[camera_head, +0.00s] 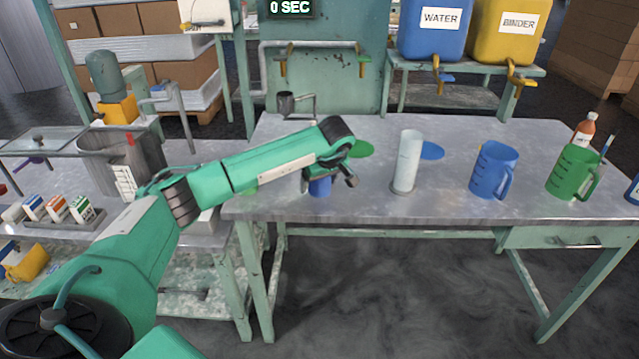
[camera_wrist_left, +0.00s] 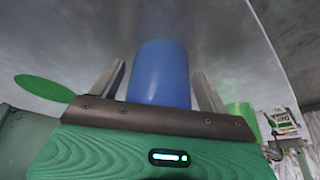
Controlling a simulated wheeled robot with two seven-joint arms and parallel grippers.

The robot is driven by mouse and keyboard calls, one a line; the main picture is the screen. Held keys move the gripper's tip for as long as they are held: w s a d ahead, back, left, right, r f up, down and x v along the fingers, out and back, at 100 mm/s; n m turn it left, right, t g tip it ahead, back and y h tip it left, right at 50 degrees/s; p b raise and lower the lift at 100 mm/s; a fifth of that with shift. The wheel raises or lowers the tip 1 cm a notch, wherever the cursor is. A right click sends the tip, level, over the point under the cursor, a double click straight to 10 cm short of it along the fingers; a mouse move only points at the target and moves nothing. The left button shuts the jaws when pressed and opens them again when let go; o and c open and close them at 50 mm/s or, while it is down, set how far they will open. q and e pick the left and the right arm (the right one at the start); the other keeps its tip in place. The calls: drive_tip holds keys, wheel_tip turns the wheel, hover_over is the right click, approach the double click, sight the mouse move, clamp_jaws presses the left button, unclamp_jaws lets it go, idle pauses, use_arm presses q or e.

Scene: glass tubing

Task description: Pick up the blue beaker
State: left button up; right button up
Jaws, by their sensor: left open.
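The blue beaker (camera_head: 320,187) stands on the metal table near its front left, partly hidden under my left arm in the head view. My left gripper (camera_head: 343,178) is over it, pointing down to the table. In the left wrist view, the blue beaker (camera_wrist_left: 160,72) shows between the two open fingers of my left gripper (camera_wrist_left: 158,88), one finger on each side. A gap seems to show beside the fingers; contact cannot be made out. My right gripper is not in view.
A green beaker (camera_wrist_left: 243,115) is close beside the gripper. A clear cylinder (camera_head: 407,160), a blue jug (camera_head: 492,172) and a green jug (camera_head: 571,172) stand to the right. Flat green (camera_head: 361,149) and blue (camera_head: 432,150) discs lie behind.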

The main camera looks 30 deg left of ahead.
use_arm(q)
drive_tip(key=c, duration=0.9)
drive_tip(key=shift+r, duration=0.1)
